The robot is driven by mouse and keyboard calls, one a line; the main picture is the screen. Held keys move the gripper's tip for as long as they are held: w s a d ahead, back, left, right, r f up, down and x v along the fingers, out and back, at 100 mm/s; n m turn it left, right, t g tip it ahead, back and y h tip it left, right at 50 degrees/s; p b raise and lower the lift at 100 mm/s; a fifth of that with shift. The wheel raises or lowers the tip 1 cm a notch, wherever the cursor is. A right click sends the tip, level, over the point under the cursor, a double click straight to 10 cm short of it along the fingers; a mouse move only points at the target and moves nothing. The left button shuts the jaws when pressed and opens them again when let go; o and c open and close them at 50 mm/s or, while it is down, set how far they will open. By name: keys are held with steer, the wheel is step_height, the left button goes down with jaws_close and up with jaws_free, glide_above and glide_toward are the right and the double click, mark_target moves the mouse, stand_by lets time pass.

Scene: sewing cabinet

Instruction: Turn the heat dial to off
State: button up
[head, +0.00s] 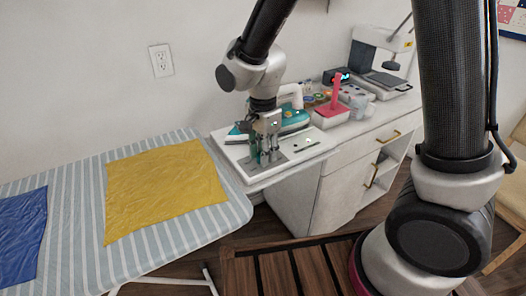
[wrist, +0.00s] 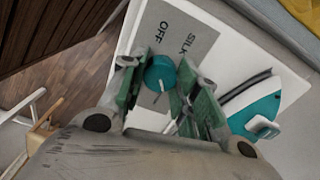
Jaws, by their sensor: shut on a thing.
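The heat dial (wrist: 160,73) is a round teal knob on a grey panel (wrist: 190,30) printed OFF and SILK, seen in the wrist view. A pale mark shows at its lower side, away from both words; its exact setting is hard to tell. My gripper (wrist: 160,78) has its green-padded fingers on either side of the dial, shut on it. In the head view my gripper (head: 266,153) points down at the front left of the white iron station (head: 312,146), and its fingers hide the dial there. The teal and white iron (head: 288,121) rests behind it; it also shows in the wrist view (wrist: 250,104).
The striped ironing board (head: 80,222) adjoins on the left, with a yellow cloth (head: 163,188) and a blue cloth (head: 20,236). To the right, the white cabinet (head: 345,172) carries a red box (head: 330,118), spools and a sewing machine (head: 382,50).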

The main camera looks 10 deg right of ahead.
steer(key=n, duration=1.2)
steer(key=shift+n, duration=0.3)
steer(key=n, duration=1.3)
steer(key=shift+n, duration=0.3)
steer(key=n, duration=0.4)
steer(key=shift+n, duration=2)
